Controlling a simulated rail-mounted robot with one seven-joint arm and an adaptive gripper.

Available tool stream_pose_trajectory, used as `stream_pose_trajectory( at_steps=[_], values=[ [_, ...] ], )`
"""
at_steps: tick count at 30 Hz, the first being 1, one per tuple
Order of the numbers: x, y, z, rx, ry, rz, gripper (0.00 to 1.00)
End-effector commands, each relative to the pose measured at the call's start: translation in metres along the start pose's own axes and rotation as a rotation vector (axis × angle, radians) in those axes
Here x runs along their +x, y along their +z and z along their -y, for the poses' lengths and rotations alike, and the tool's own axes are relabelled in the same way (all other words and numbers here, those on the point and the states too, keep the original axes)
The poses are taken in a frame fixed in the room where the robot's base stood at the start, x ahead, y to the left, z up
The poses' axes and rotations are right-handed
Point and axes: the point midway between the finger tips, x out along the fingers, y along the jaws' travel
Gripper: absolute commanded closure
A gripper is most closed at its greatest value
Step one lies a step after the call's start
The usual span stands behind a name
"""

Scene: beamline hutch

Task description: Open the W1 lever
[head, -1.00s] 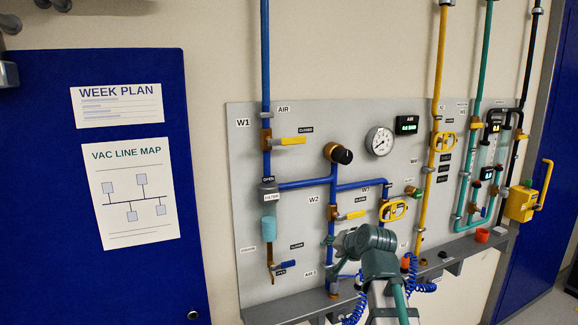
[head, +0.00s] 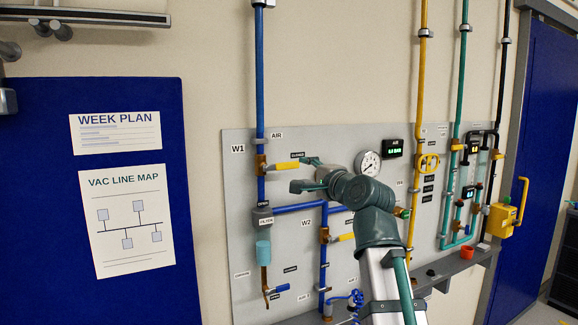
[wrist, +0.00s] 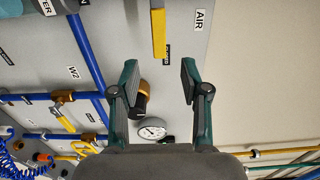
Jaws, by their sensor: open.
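The W1 lever (head: 285,166) is a yellow handle on a brass valve in the blue pipe under the W1 sign (head: 238,149). It points right, level, beside a CLOSED label (head: 297,155); an OPEN label (head: 263,204) sits below on the pipe. In the wrist view the yellow handle (wrist: 158,33) lies ahead of my gripper, in line with the gap between the fingers. My gripper (head: 304,174) is open and empty, just right of the handle's tip, apart from it. Its two fingers (wrist: 158,75) show spread in the wrist view. The valve body is outside the wrist view.
A gauge (head: 368,162) and an AIR display (head: 392,147) are right of my gripper. The W2 valve's yellow lever (head: 342,238) is below. Blue pipes run under the W1 lever. My arm hides the panel's lower middle. Bare wall lies above the panel.

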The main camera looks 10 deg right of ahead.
Motion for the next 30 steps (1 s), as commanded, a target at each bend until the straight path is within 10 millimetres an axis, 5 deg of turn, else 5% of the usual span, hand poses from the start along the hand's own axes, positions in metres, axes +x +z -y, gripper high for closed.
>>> stream_pose_trajectory(
  at_steps=[15,30],
  values=[
    [0.083,0.0,0.002,-0.003,0.003,0.0,0.54],
    [0.096,0.0,-0.001,-0.005,0.002,0.0,0.54]
  ],
)
